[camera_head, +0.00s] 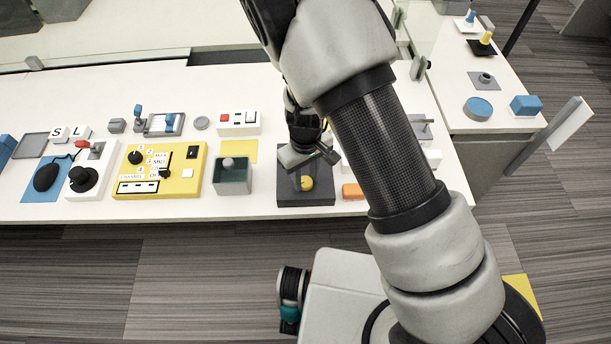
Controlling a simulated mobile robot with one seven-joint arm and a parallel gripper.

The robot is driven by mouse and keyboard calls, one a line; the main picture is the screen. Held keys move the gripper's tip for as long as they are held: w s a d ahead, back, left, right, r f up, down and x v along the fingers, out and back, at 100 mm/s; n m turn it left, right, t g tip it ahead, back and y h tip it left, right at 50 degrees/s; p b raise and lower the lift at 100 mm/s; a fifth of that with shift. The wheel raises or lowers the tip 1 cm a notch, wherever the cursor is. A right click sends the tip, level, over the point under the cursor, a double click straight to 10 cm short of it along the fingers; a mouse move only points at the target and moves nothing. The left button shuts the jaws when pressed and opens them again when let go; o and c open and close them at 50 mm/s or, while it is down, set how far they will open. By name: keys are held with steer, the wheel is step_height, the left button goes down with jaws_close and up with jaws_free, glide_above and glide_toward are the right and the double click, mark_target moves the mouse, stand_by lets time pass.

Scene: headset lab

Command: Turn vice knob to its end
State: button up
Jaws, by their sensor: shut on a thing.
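My gripper (303,172) points down over a dark grey block-like fixture (305,200) near the front edge of the white table. It is shut on a small part there, which I take to be the vice knob; the fingers and wrist hide most of it. A yellow round piece (307,184) shows on the fixture just below the gripper. How far the knob is turned cannot be seen.
A grey open box (233,183) stands just left, with a yellow control panel (175,168) beyond it. A red-and-white button box (239,121) stands behind. My arm hides part of the table's right side.

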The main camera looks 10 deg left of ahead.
mark_target(305, 181)
steer(key=m, duration=0.6)
steer(key=shift+p, duration=0.3)
stand_by(0.4)
steer(key=o, duration=1)
steer(key=shift+o, duration=0.2)
step_height(305, 181, up, 18)
steer(key=p, duration=0.1)
steer(key=shift+f, duration=0.25)
